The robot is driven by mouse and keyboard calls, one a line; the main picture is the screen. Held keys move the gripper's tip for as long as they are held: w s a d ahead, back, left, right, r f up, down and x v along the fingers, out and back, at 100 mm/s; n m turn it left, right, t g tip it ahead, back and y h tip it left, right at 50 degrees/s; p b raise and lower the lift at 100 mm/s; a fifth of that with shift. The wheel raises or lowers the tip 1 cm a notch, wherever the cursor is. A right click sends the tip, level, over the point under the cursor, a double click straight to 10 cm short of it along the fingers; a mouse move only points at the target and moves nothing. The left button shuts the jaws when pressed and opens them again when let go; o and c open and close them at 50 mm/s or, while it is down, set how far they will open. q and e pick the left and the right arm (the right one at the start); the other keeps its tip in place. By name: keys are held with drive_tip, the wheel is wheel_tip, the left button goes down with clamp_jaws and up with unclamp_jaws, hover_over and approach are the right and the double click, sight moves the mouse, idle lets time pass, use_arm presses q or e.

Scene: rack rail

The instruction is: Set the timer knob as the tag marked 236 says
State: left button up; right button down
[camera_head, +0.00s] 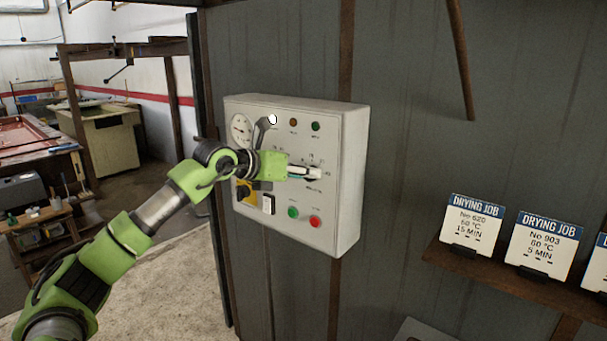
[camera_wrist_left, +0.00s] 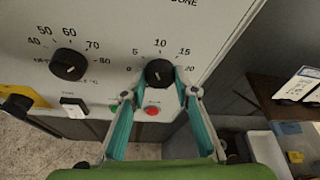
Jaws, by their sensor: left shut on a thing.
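The timer knob (camera_wrist_left: 159,73) is black and round, on a white control panel (camera_head: 345,190), with a printed scale from 0 to 20 around it. My left gripper (camera_head: 311,173) reaches the panel from the left, and its teal fingers (camera_wrist_left: 160,84) are closed around the timer knob. The knob's white mark is too small to read surely against the scale. Drying job cards marked No 620 (camera_head: 473,222) and No 903 (camera_head: 543,247) stand at the right; a third card (camera_head: 596,270) is cut off. I see no 236. My right gripper is not in view.
A temperature knob (camera_wrist_left: 68,65) sits left of the timer knob. Below are a white switch (camera_wrist_left: 73,107), a green button (camera_head: 293,212) and a red button (camera_head: 315,222). A lever (camera_head: 263,128) stands beside the gauge (camera_head: 241,130). The cards stand on a brown shelf (camera_head: 500,283).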

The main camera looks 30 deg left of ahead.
use_arm(q)
drive_tip(key=shift+d+f+m+y+b, duration=0.15)
drive_tip(key=shift+m+y+b, duration=0.4)
drive_tip(key=shift+m, duration=0.35)
drive_tip(key=o, duration=1.1)
drive_tip(key=shift+y, duration=0.25)
drive_tip(key=shift+v, duration=6.05)
